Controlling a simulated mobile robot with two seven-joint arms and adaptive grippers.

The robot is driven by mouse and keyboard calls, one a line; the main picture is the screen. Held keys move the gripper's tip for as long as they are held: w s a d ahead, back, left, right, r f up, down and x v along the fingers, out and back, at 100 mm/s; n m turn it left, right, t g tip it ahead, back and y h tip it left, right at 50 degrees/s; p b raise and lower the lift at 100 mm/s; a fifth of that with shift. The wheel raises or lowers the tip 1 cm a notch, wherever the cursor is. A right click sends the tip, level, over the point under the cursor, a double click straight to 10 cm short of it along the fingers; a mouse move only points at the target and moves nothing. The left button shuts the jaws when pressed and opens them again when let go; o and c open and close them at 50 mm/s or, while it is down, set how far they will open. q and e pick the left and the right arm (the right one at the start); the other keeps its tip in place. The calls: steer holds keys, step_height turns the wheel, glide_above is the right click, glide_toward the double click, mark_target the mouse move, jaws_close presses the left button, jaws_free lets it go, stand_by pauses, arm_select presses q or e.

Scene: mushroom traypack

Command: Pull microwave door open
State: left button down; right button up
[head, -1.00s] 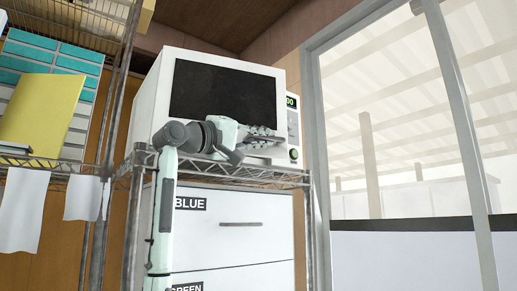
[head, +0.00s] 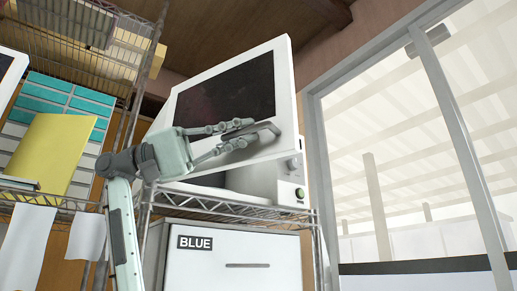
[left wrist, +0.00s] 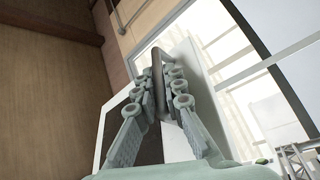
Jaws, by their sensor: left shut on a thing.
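The white microwave (head: 272,183) stands on a wire shelf. Its door (head: 284,70), white-framed with a dark window, is swung partly open toward me, with a dark gap under its lower edge. The handle (head: 264,131) is a grey bar on the door's right part. My left gripper (head: 238,135) comes from the left across the door front and is shut on the handle. In the left wrist view the handle (left wrist: 156,62) stands between the fingers of my left gripper (left wrist: 162,76). My right gripper is not in view.
The wire shelf (head: 230,208) runs under the microwave, above a white drawer unit (head: 215,267) labelled BLUE. A wire rack with a yellow folder (head: 48,150) and teal-fronted boxes (head: 62,92) stands at left. A grey window frame (head: 462,130) stands at right.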

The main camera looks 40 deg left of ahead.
arm_select(q)
steer(key=shift+s+a+m+g+h, duration=0.25)
steer(key=shift+s+m+g, duration=0.1)
steer(key=shift+s+g, duration=0.45)
steer(key=shift+s+a+m+g+h, duration=0.1)
steer(key=shift+s+m+g+h, duration=0.1)
steer(key=shift+s+m+g, duration=0.55)
steer(key=shift+s+a+g+h, duration=0.25)
steer(key=shift+s+g, duration=0.2)
steer(key=shift+s, duration=0.65)
steer(key=c, duration=1.9)
jaws_free()
steer(key=v, duration=1.2)
steer(key=shift+d, duration=0.1)
